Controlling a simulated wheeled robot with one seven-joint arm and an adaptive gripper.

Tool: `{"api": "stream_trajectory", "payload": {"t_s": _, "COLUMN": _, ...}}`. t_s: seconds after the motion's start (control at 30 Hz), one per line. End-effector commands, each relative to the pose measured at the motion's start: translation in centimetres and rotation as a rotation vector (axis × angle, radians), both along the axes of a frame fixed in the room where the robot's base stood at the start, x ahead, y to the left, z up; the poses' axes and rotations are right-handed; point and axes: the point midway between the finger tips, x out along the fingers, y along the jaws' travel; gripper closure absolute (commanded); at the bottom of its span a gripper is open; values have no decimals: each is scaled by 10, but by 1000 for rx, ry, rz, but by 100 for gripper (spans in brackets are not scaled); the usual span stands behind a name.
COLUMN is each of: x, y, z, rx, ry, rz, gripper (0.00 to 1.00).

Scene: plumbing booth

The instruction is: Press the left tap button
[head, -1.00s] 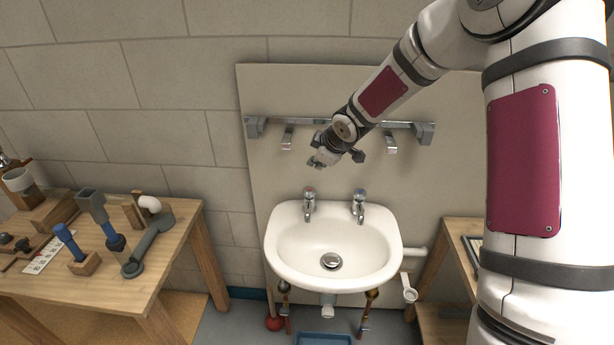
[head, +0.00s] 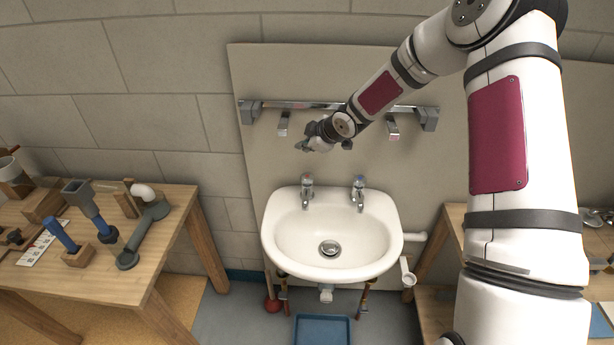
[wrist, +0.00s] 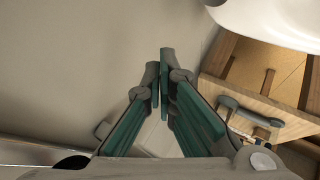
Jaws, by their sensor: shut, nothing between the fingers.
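The left tap (head: 307,190) is chrome and stands on the back rim of the white sink (head: 276,238). Its button on top has a red mark, clearer a moment ago. The right tap (head: 358,192) has a blue-marked top. My gripper (head: 302,146) is above the left tap, in front of the back panel, apart from the tap. In the wrist view my gripper's green-padded fingers (wrist: 160,85) are together and hold nothing. The sink's white edge (wrist: 275,22) shows at the upper right there; neither tap shows in that view.
A metal rail (head: 300,105) with hanging brackets (head: 283,124) runs across the panel behind my gripper. A wooden bench (head: 160,240) with pipe parts and tools stands at the left. Another bench (head: 455,225) is at the right. A blue tray (head: 322,330) lies under the sink.

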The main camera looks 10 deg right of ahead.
Motion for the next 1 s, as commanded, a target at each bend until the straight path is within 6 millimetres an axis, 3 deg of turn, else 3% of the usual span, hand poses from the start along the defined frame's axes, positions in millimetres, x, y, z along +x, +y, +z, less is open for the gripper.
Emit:
{"api": "stream_trajectory", "payload": {"t_s": 0.5, "x": 1, "y": 1, "z": -66, "rx": -1, "ry": 3, "rz": 1, "gripper": 100}}
{"api": "stream_trajectory", "payload": {"t_s": 0.7, "x": 0, "y": 0, "z": -78, "rx": -1, "ry": 3, "rz": 0, "gripper": 100}}
{"api": "stream_trajectory", "payload": {"t_s": 1.0, "x": 0, "y": 0, "z": -81, "rx": -1, "ry": 0, "rz": 0, "gripper": 100}}
